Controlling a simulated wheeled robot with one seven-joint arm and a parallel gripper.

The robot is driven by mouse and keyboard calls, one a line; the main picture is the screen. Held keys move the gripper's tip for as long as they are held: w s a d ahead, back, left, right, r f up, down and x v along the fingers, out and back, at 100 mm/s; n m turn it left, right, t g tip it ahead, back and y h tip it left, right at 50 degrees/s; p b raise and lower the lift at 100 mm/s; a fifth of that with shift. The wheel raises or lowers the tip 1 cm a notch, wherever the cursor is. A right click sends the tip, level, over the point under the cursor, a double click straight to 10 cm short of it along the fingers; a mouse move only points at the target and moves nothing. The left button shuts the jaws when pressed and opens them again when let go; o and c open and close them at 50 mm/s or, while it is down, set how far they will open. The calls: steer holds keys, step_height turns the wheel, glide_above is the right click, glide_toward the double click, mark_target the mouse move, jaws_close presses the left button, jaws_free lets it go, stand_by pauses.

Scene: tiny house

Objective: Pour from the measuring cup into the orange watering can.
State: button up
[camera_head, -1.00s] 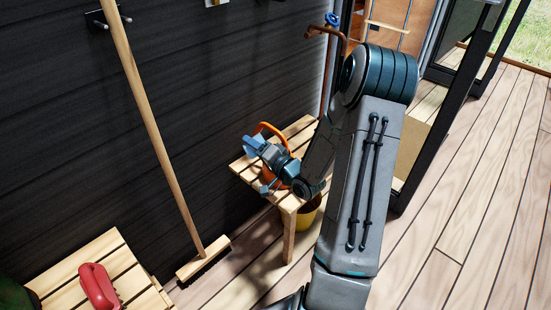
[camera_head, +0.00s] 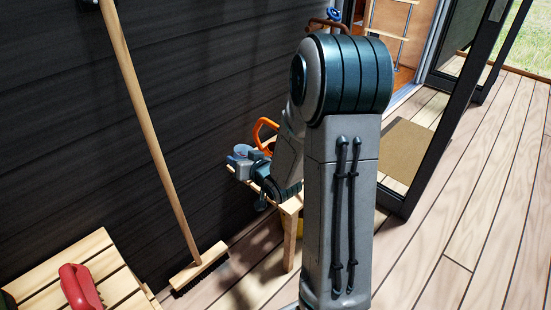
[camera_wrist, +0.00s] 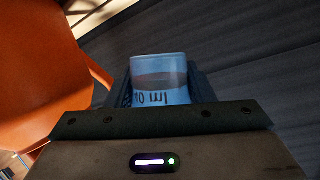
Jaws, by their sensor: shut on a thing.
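The measuring cup is a see-through light blue cup (camera_wrist: 160,92) with dark markings. My gripper (camera_head: 246,165) is shut on it. In the head view the cup (camera_head: 243,150) is at the left of the orange watering can (camera_head: 264,128), near the bench's left end. Only the can's handle and a little of its body show there; my arm hides the rest. In the wrist view the can's large orange side (camera_wrist: 40,75) fills the left, apart from the cup. A brownish band shows inside the cup; I cannot tell its contents.
The can is at a slatted wooden bench (camera_head: 291,206) by the dark wall. A broom (camera_head: 160,140) leans on the wall. A red object (camera_head: 80,287) lies on another slatted bench (camera_head: 97,252). A glass door stands right; open deck lies beyond it.

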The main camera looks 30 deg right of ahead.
steer(key=a+f+n+h+b, duration=0.1)
steer(key=b, duration=0.2)
steer(key=shift+w+a+n, duration=0.1)
steer(key=shift+a+n, duration=0.2)
steer(key=shift+a, duration=0.05)
steer(key=shift+a+r+p, duration=0.1)
steer(key=shift+p, duration=0.25)
steer(key=shift+a+n, duration=0.1)
steer(key=shift+n, duration=0.2)
steer(key=shift+g, duration=0.3)
